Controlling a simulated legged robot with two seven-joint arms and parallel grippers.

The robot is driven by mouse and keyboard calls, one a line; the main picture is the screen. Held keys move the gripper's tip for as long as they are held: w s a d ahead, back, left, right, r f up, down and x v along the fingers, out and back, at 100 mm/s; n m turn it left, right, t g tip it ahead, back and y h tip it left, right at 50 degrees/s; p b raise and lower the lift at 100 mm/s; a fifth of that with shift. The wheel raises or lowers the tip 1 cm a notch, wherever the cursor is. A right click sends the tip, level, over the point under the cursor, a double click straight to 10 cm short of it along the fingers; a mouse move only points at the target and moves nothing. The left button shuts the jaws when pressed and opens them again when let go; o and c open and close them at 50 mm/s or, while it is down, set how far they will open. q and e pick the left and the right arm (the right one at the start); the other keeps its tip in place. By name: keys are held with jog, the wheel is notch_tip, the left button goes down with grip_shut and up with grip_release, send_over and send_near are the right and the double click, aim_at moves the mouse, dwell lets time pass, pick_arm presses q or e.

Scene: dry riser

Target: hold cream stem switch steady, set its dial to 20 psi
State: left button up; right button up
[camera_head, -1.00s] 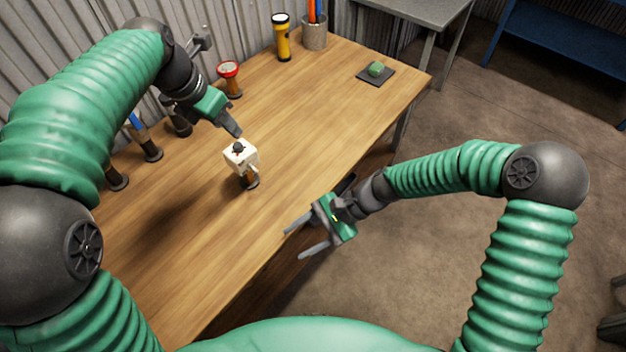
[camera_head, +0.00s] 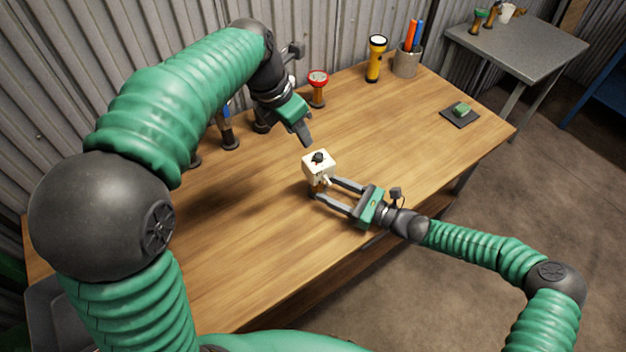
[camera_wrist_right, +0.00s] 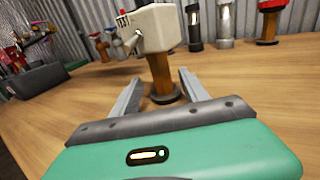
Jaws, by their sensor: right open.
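The cream stem switch (camera_head: 319,172) stands upright on the wooden bench, with a black dial (camera_head: 319,157) on top. In the right wrist view the cream body (camera_wrist_right: 166,29) sits on a brown stem with a dark round foot (camera_wrist_right: 161,94). The dial's setting is not readable. My right gripper (camera_head: 326,188) is open and low, its fingers reaching to either side of the stem; contact cannot be told. My left gripper (camera_head: 304,138) hangs above and behind the switch, pointing down, apart from it. Its finger gap is not clear.
A green item (camera_head: 461,108) lies on a dark pad at the right. Bench space right of the switch is clear.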

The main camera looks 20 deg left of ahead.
aim_at(317, 181)
jog(key=x, duration=0.3)
jog(key=shift+w+a+r, duration=0.2)
jog(key=shift+w+a, duration=0.15)
jog(key=shift+a, duration=0.3)
jog(key=shift+a+f, duration=0.15)
jog(key=shift+a, duration=0.75)
jog(key=shift+c, duration=1.3)
jog(key=shift+d, duration=0.45)
jog(key=c, duration=0.5)
jog(key=shift+d, duration=0.2)
grip_shut()
pick_arm(q)
jog(key=shift+d+r, duration=0.15)
jog(key=shift+d, duration=0.65)
pick_arm(e)
jog(key=shift+a, duration=0.4)
pick_arm(q)
jog(key=shift+d, duration=0.25)
pick_arm(e)
jog(key=shift+d, duration=0.2)
pick_arm(q)
jog(key=shift+a, duration=0.1)
